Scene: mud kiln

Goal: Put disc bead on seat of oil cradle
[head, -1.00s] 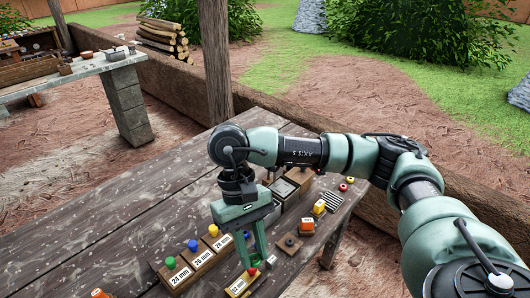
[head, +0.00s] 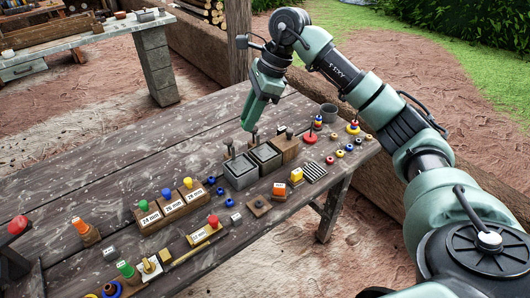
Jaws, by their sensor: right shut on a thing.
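My right gripper (head: 249,122) is over the far part of the table, pointing down with its fingers close together. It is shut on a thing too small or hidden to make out. Its tips are just above the row of grey open boxes (head: 240,172), close to an upright dark handle (head: 254,136). I cannot tell which stand is the oil cradle; a wooden block (head: 287,150) at the row's right end is one candidate. Several small ring-like beads (head: 341,154) lie right of the row; I cannot tell which is the disc bead. My left gripper is not in view.
Labelled wooden blocks with coloured knobs (head: 168,206) stand left of the boxes. A yellow block with a red knob (head: 207,233) is nearer. The table's far left is clear.

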